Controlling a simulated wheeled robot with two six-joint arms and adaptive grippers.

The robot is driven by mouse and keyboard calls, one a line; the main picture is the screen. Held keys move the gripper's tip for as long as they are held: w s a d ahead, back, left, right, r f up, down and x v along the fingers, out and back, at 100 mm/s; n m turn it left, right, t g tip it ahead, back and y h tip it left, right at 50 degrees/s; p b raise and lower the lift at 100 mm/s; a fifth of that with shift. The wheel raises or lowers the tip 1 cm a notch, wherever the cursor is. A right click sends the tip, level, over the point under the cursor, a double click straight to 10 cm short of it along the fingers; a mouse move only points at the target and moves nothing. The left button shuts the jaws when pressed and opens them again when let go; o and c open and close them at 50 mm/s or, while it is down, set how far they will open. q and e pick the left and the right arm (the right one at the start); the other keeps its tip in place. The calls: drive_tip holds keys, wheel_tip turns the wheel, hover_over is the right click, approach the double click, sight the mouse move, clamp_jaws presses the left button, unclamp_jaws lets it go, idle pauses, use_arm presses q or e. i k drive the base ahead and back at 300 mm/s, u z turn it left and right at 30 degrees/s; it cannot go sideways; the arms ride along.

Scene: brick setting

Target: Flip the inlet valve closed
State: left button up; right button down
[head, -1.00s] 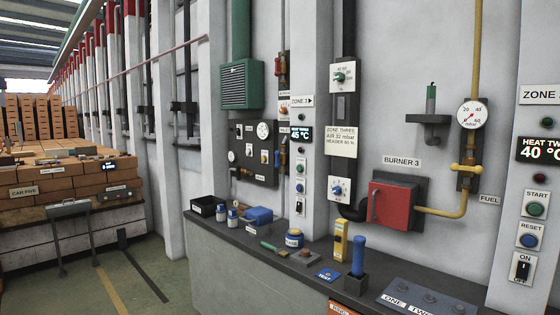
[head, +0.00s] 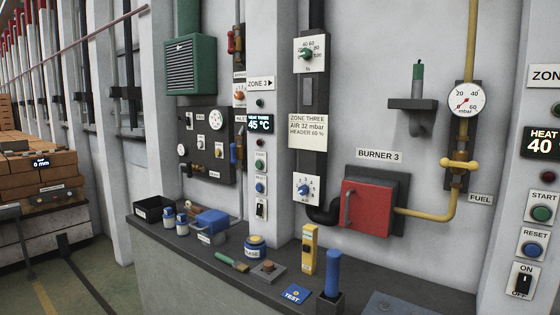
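A label that seems to read INLET, partly hidden (head: 240,118), is on the wall pipework left of the ZONE 3 column. A small blue lever (head: 233,154) shows below it on a pipe beside the dark gauge panel (head: 217,165). Its exact position is too small and too hidden by the column to tell. A red fitting (head: 231,42) is higher on the same pipework. Neither of my grippers is in view.
The dark bench (head: 190,243) runs below, holding a black bin (head: 153,209), a blue box (head: 212,221), a blue jar (head: 255,246) and a blue-handled tool (head: 332,272). A red burner (head: 367,207) and a yellow-handled fuel valve (head: 460,165) are to the right.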

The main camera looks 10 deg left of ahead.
sight(233, 146)
drive_tip(key=u, duration=0.05)
drive_tip(key=i, duration=0.85)
drive_tip(key=u, duration=1.05)
drive_tip(key=i, duration=0.45)
drive_tip(key=u, duration=0.4)
